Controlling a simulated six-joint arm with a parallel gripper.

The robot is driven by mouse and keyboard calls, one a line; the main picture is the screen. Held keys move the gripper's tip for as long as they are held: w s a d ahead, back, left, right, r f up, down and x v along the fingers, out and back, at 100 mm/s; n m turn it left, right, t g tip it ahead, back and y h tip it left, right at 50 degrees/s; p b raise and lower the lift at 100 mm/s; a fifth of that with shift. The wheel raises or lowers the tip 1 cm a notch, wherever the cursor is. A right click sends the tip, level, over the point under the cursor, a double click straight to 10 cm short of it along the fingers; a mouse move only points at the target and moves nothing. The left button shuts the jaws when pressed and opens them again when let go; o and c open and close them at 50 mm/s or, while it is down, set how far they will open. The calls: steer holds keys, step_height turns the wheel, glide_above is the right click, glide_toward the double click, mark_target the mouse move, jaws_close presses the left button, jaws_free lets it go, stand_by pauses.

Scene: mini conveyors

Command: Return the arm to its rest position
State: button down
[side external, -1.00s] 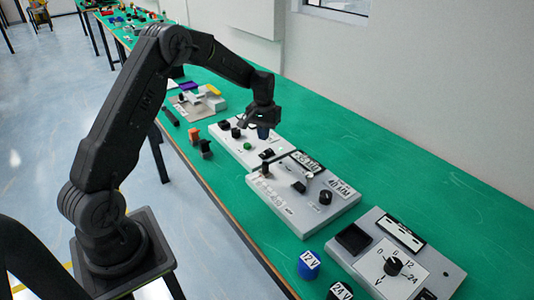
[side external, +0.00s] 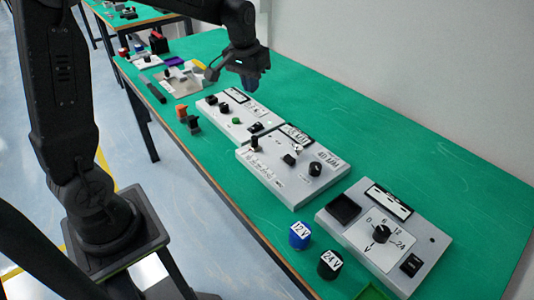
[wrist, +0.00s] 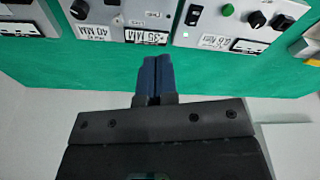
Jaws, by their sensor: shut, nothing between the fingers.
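My gripper (side external: 249,82) hangs in the air above the green table, near the far end of the row of panels. In the wrist view its two blue fingertips (wrist: 154,72) are pressed together with nothing between them. My arm stretches from its base at the left, and its upper part runs out of the top of the side view.
Below lie the far panel (side external: 228,128), the 40 MM panel (side external: 318,184) and the voltage panel (side external: 413,262). A blue 12 V block (side external: 299,235) and a black 24 V block (side external: 330,264) stand near the front edge. The table's right strip (side external: 380,120) is clear.

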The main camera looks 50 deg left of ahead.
steer(key=s+d+r+m+t, duration=0.1)
steer(key=s+d, duration=0.4)
steer(key=s, duration=0.5)
steer(key=s+d+r+m+t, duration=0.2)
steer(key=s+d+r, duration=0.2)
steer(key=s, duration=0.7)
steer(key=shift+s+d+m+t+h, duration=0.3)
steer(key=shift+d+m, duration=0.1)
steer(key=shift+d, duration=0.75)
